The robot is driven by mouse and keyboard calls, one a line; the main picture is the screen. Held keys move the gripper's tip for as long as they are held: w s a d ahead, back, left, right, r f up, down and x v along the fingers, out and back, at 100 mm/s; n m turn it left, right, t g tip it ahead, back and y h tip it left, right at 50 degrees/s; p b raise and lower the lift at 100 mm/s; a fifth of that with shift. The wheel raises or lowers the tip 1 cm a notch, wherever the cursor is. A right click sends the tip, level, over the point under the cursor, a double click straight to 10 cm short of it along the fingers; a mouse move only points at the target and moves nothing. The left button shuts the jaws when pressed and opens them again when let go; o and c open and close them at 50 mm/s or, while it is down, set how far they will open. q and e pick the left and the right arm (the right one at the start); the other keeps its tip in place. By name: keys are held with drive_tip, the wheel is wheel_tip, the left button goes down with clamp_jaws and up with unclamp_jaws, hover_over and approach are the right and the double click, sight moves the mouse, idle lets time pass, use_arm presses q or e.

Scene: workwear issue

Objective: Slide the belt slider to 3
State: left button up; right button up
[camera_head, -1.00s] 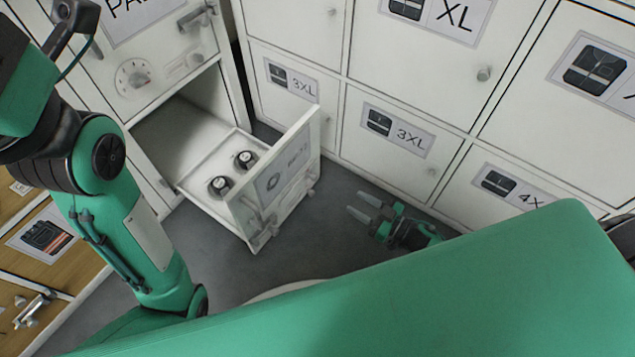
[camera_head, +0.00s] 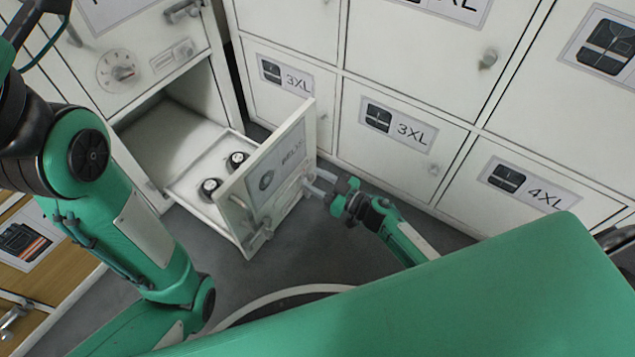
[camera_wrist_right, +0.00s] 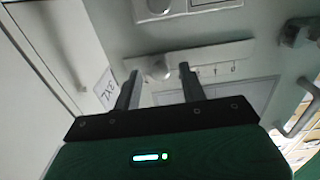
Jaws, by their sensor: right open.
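My right gripper (camera_head: 314,184) is at the right edge of that front. In the right wrist view its open fingers (camera_wrist_right: 159,76) stand either side of the knob; contact cannot be told. My left arm is at the left; its gripper is out of view.
Two rolled belts (camera_head: 237,161) lie in the drawer. A drawer handle (camera_head: 262,232) is at the front's lower part. White lockers with size labels (camera_head: 396,129) stand close on the right. A dial (camera_head: 122,72) is on the cabinet above. Floor is clear in front of the drawer.

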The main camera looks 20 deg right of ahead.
clamp_jaws()
drive_tip(key=shift+s+a+r+p, duration=0.2)
drive_tip(key=shift+s+a+p, duration=0.45)
drive_tip(key=shift+p, duration=0.4)
drive_tip(key=shift+s+a+f, duration=0.15)
drive_tip(key=shift+a, duration=0.2)
unclamp_jaws()
